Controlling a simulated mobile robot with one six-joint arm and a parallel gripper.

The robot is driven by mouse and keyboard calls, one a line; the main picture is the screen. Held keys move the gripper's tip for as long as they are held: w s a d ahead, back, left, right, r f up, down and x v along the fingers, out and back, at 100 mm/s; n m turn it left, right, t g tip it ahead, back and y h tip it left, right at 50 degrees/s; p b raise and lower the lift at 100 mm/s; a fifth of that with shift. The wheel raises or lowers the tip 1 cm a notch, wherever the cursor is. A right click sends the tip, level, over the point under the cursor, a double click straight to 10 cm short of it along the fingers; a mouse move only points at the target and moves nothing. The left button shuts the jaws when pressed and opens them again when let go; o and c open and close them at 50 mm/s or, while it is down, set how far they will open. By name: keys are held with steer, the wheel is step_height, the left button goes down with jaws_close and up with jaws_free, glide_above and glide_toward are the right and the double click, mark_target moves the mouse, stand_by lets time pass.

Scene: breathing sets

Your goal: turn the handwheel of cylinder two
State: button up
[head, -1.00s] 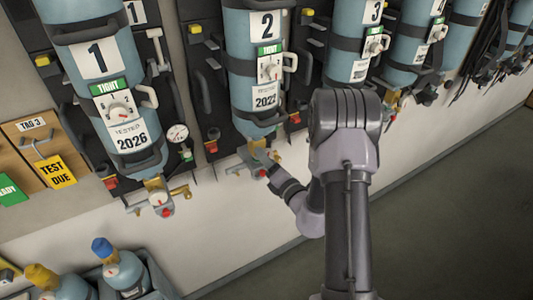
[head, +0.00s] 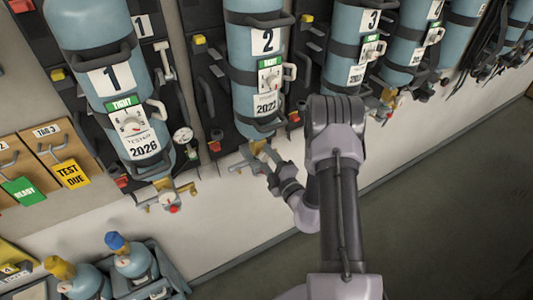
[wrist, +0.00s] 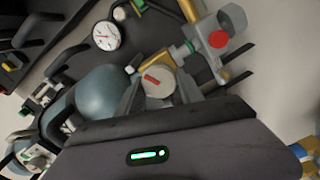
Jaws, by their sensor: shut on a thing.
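Cylinder two (head: 254,60) is a blue upright bottle marked 2 in the head view, with a green sign above a white dial and a 2022 label. Its valve hangs below its base. My gripper (head: 264,163) is at that valve, and its fingers partly hide it. In the wrist view, the round pale handwheel (wrist: 157,80) with a red mark sits between the two fingers of my gripper (wrist: 158,92), which is shut on it. The cylinder's blue body (wrist: 103,92) lies to the left there.
Cylinder one (head: 90,40), with its own valve (head: 167,197), hangs to the left. More cylinders hang to the right. A gauge (wrist: 107,36) and a red knob (wrist: 218,39) are near the fingers. Small bottles (head: 130,262) stand in a crate at lower left. Floor at right is clear.

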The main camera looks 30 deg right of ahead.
steer(key=m+p, duration=0.1)
steer(key=m, duration=0.2)
steer(key=m+p, duration=0.1)
steer(key=m, duration=0.1)
steer(key=shift+d+r+p, duration=0.1)
steer(key=shift+r+p, duration=0.2)
steer(key=shift+p, duration=0.05)
steer(key=m+p, duration=0.1)
steer(key=m, duration=0.4)
steer(key=shift+d+m+p, duration=0.1)
steer(key=shift+m+p, duration=0.3)
steer(key=m+p, duration=0.1)
steer(key=m, duration=0.4)
steer(key=shift+d, duration=0.1)
steer(key=shift+d+m+p, duration=0.1)
steer(key=shift+m+p, duration=0.5)
steer(key=shift+m, duration=1.9)
steer(key=o, duration=1.4)
steer(key=shift+f, duration=0.1)
